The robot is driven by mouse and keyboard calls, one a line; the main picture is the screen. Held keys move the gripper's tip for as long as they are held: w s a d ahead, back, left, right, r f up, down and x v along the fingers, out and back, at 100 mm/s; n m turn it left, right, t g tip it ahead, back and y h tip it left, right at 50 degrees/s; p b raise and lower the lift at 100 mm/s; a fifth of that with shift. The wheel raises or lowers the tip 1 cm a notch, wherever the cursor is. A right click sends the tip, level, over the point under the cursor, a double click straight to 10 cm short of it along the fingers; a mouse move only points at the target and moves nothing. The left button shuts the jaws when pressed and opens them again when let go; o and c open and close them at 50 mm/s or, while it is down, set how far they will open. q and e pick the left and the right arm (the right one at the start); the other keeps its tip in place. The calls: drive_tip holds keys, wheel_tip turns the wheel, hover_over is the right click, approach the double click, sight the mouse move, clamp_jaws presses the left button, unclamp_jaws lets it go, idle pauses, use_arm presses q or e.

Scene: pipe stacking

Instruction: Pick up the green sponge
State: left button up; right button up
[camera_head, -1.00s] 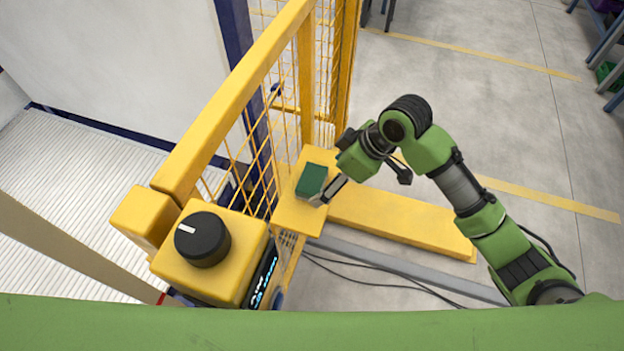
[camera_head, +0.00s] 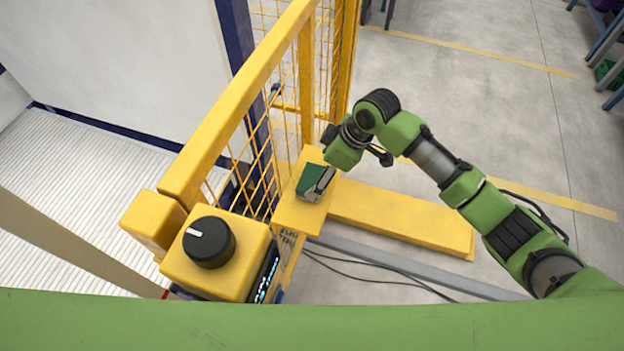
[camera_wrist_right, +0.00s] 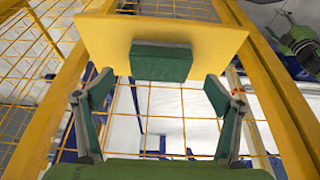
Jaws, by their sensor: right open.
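The green sponge (camera_head: 308,175) is a dark green block resting on a small yellow platform (camera_head: 290,214) beside the fence. My right gripper (camera_head: 322,184) is at the sponge's right side in the head view and partly covers it. In the right wrist view the sponge (camera_wrist_right: 160,64) sits ahead, centred between the two spread fingers of my right gripper (camera_wrist_right: 158,84). The fingers are open, with free space between them and the sponge on both sides in that view. My left gripper is not in view.
A yellow mesh fence (camera_head: 232,107) stands close on the left of the platform. A yellow box with a black knob (camera_head: 209,241) is in front of it. A yellow floor beam (camera_head: 405,219) and dark cables lie to the right. The grey floor beyond is mostly clear.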

sight(314, 178)
drive_tip(key=p+x, duration=0.1)
drive_tip(key=x, duration=0.2)
drive_tip(key=shift+a+f, duration=0.1)
drive_tip(key=shift+f, duration=0.25)
drive_tip(key=shift+a+f, duration=0.15)
drive_tip(key=shift+f, duration=0.3)
drive_tip(key=c, duration=1.1)
drive_tip(key=shift+r, duration=0.15)
drive_tip(key=shift+w+r, duration=0.1)
drive_tip(key=shift+r, duration=0.15)
wheel_tip(314, 178, up, 2)
drive_tip(key=shift+r+b, duration=0.25)
drive_tip(key=shift+b, duration=0.55)
drive_tip(key=s+r, duration=0.2)
drive_tip(key=s+r+b, duration=0.1)
drive_tip(key=s+r, duration=0.1)
drive_tip(key=r, duration=0.1)
drive_tip(key=shift+s+a+r, duration=0.1)
drive_tip(key=shift+s+a, duration=0.15)
drive_tip(key=shift+s, duration=0.1)
drive_tip(key=s+r, duration=0.1)
drive_tip(key=s, duration=0.2)
drive_tip(key=s+r+b, duration=0.1)
drive_tip(key=s+r, duration=0.1)
drive_tip(key=s, duration=0.1)
drive_tip(key=s+a+r, duration=0.1)
drive_tip(key=s, duration=0.2)
drive_tip(key=shift+s+r+b, duration=0.2)
drive_tip(key=shift+r+b, duration=0.1)
